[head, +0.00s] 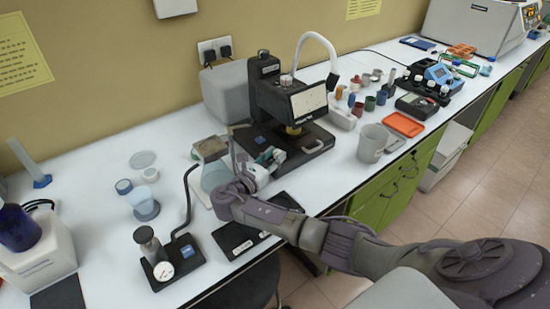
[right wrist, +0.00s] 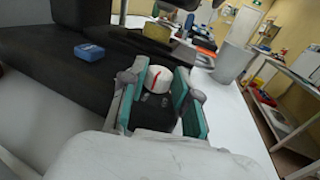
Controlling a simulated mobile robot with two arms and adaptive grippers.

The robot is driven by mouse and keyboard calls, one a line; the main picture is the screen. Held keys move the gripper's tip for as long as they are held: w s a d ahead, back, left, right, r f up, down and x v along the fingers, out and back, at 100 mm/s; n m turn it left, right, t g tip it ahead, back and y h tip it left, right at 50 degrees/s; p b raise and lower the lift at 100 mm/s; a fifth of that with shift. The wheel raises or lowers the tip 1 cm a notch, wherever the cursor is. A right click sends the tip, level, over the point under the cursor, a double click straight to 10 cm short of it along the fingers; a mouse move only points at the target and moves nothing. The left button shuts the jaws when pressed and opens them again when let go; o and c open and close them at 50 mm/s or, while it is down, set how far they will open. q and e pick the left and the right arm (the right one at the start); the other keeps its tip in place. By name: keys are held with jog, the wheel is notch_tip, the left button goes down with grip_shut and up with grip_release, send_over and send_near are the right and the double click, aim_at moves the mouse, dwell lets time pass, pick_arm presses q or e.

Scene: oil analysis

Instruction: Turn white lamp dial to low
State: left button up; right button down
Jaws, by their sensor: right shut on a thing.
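The white lamp dial (right wrist: 158,78) sits low at the front of the black microscope (head: 270,85). It is a round white knob with a red pointer line, seen in the right wrist view, where the line leans slightly to the right toward its top. My right gripper (right wrist: 160,92) has its teal-padded fingers on both sides of the dial and is shut on it. In the head view my right gripper (head: 268,160) is at the front left of the microscope base and mostly covers the dial. The dial's scale marks are too small to read. My left gripper is not in view.
A blue block (right wrist: 89,51) lies on the black base close to the fingers. A grey mug (head: 373,143) stands to the right, and a gauge stand (head: 170,262) to the left. A black pad (head: 238,240) lies under my forearm. Bare white bench (head: 325,185) shows right of the gripper.

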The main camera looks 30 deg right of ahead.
jog(key=shift+m+g+h, duration=0.3)
jog(key=shift+m+g, duration=0.3)
jog(key=shift+g, duration=0.3)
jog(key=c, duration=0.8)
grip_release()
jog(key=shift+w, duration=0.1)
jog(key=shift+c, duration=0.2)
jog(key=v, duration=1.2)
